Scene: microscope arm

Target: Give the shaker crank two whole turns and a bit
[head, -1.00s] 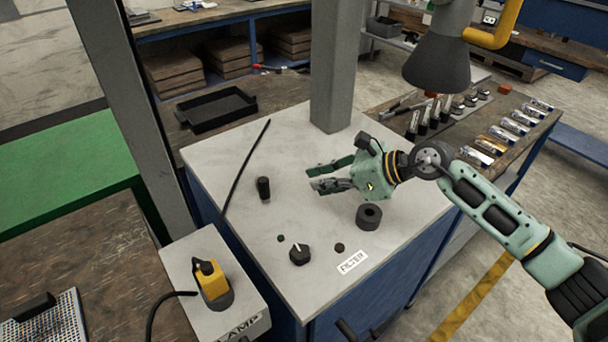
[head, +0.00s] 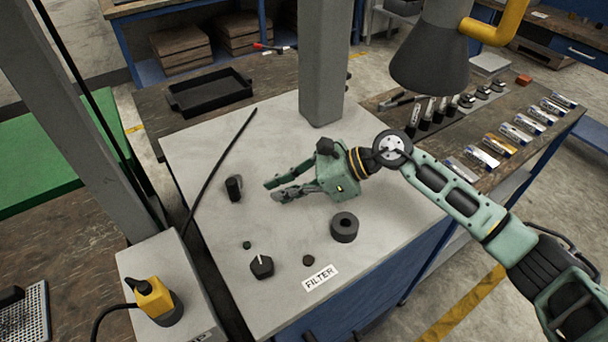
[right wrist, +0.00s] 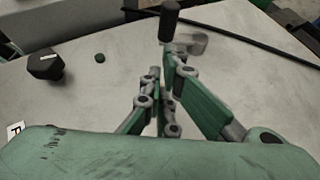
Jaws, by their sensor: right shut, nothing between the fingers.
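The shaker crank shows as a short black upright grip (head: 234,188) on the left part of the pale bench top. In the right wrist view its black grip (right wrist: 170,20) stands beyond the fingertips, with a grey piece (right wrist: 197,42) beside its foot. My right gripper (head: 270,190) is low over the bench top, to the right of the crank, its fingers pointing at it. It is shut and empty, with a small gap to the crank in the head view. Whether the fingertips touch the crank in the wrist view I cannot tell. My left gripper is out of view.
A dark ring (head: 344,228) lies below my right gripper. A black knob (head: 262,265) sits by the FILTER label (head: 320,278). A grey post (head: 322,70) rises behind, and a black rod (head: 222,165) slants behind the crank. A yellow-topped switch box (head: 152,296) is at lower left.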

